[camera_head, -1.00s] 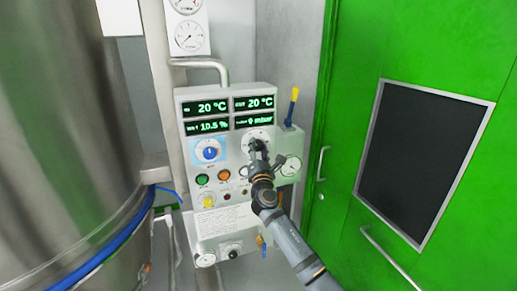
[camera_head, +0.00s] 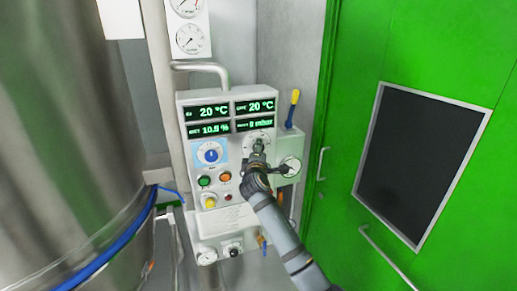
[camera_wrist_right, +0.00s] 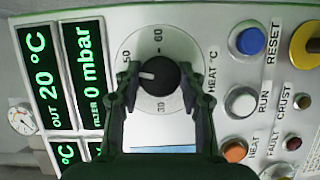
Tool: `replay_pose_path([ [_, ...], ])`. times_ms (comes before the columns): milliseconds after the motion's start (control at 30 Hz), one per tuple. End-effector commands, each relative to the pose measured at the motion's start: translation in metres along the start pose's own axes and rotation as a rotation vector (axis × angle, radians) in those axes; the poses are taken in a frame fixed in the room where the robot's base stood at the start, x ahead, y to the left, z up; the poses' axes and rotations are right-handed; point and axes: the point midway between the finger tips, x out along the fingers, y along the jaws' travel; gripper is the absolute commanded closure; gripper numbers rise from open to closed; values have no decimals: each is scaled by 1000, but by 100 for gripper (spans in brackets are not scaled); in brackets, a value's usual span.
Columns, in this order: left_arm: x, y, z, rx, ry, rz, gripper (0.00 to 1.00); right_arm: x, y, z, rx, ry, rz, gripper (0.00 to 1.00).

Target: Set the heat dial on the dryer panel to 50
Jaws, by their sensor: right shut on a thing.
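The heat dial (camera_wrist_right: 160,72) is a black knob on a pale round scale marked HEAT °C in the right wrist view. Its white pointer points left in that view, with 30 below it and 50 above left. The finger hides part of the scale near the pointer. My right gripper (camera_wrist_right: 159,92) is shut on the knob, one finger on each side. In the head view the right gripper (camera_head: 258,148) covers much of the dial's round scale (camera_head: 250,138) on the dryer panel (camera_head: 215,217). My left gripper is not in view.
A second dial (camera_head: 210,153) with a blue knob sits left of the heat dial. Green and orange buttons (camera_head: 225,176) lie below it. A steel vessel (camera_head: 70,150) stands left, a green door (camera_head: 350,110) right.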

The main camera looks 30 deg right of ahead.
Motion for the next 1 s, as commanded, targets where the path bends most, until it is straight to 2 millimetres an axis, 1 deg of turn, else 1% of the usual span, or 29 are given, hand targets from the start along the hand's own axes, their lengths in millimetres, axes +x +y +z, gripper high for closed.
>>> replay_pose_path([
  [33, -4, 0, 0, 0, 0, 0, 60, 0, 2, 0, 33, -1, -16, 91],
  [200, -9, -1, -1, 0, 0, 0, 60, 0, 2, 0, 139, -1, -60, 91],
  [433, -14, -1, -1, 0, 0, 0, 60, 0, 1, 1, 234, -1, -100, 91],
  [700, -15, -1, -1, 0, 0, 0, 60, 0, 0, 1, 279, -2, -119, 91],
  [1000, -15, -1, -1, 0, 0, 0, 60, 0, -1, 1, 283, -2, -121, 91],
])
